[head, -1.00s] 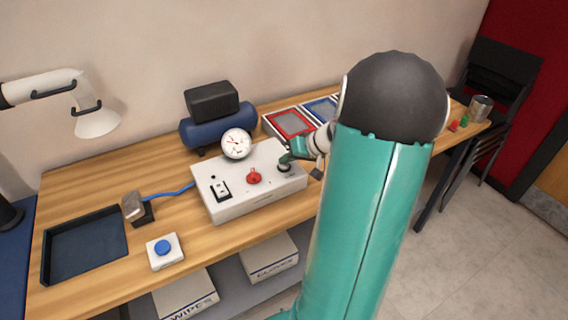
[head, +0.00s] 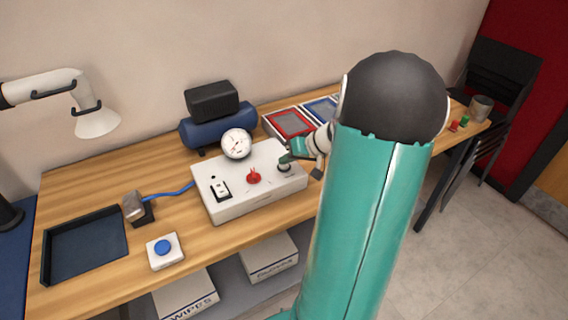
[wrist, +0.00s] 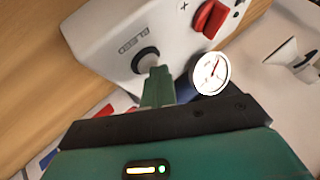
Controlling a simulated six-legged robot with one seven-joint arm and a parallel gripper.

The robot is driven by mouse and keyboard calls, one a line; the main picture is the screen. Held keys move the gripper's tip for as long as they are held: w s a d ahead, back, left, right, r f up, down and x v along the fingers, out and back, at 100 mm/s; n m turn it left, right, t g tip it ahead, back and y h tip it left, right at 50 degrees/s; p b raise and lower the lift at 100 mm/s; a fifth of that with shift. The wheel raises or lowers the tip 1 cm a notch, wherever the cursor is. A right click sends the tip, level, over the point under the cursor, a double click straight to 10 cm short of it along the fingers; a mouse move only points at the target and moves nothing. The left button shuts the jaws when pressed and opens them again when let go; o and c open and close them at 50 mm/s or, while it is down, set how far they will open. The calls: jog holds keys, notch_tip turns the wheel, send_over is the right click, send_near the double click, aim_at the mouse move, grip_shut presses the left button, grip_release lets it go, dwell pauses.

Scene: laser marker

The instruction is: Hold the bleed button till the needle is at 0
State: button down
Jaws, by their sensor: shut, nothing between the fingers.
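The white control box (head: 268,200) stands on the bench, and its top also shows in the wrist view (wrist: 105,40). The fingers hide part of the button. The white round gauge (head: 236,144) stands behind the box. In the wrist view its red needle (wrist: 215,67) points up and slightly right; its numbers are too small to read.
A blue-button box (head: 164,250), a dark tray (head: 85,245) and a grey block (head: 135,206) are to the left.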

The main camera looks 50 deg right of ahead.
aim_at(288, 166)
jog(key=shift+r, duration=0.9)
jog(key=shift+r, duration=2.5)
jog(key=a+r+n+g, duration=0.2)
jog(key=a+r, duration=0.1)
jog(key=a, duration=0.8)
jog(key=a+r+n+g, duration=0.1)
jog(key=a+r+g, duration=0.1)
jog(key=a, duration=0.8)
jog(key=s+a+r+n+h, duration=0.2)
jog(key=s+a+r, duration=0.1)
jog(key=s+a, duration=0.8)
jog(key=a, duration=0.3)
jog(key=shift+s+t+h, duration=0.2)
jog(key=shift+t+h, duration=0.2)
